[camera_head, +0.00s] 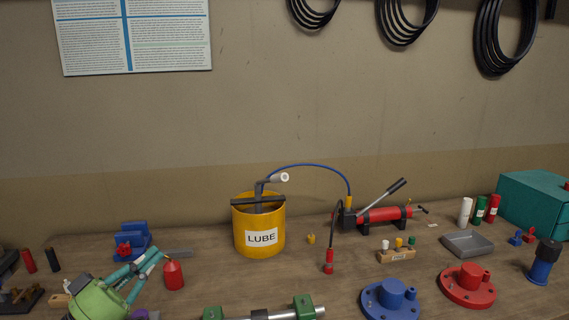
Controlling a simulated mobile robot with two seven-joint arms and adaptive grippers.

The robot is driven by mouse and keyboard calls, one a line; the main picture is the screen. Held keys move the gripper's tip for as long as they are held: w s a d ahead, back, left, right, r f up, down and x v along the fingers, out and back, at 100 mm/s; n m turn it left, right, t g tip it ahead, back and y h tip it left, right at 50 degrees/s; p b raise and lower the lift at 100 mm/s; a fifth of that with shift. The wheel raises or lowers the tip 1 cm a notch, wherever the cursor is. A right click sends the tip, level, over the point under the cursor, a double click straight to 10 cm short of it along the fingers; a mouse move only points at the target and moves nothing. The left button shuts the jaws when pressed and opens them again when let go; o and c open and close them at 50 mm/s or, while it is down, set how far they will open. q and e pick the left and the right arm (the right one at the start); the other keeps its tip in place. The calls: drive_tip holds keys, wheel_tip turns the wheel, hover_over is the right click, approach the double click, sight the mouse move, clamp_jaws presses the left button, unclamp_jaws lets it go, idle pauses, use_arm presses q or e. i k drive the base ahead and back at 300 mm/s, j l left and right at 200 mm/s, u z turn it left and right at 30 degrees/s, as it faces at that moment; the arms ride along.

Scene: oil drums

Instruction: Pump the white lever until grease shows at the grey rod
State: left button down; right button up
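The yellow LUBE bucket (259,238) stands on the bench near the middle. A grey pump head rises from it, with a dark bar across the rim. A short lever with a white end (279,178) points right from the pump's top. A grey rod (280,315) lies between green blocks at the bottom edge, partly cut off; I cannot make out grease on it. My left gripper (149,256), green with teal fingers, is at the lower left, its fingers apart and nothing seen between them. It is left of the bucket, away from the lever. My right gripper is not in view.
A red oil can (173,275) stands just right of my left gripper, and a blue vise (134,241) behind it. A blue hose arcs from the pump to a red hand pump (385,215). Blue (391,298) and red (467,284) flanges stand at the front right.

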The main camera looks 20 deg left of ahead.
sight(283, 177)
drive_tip(key=i, duration=1.1)
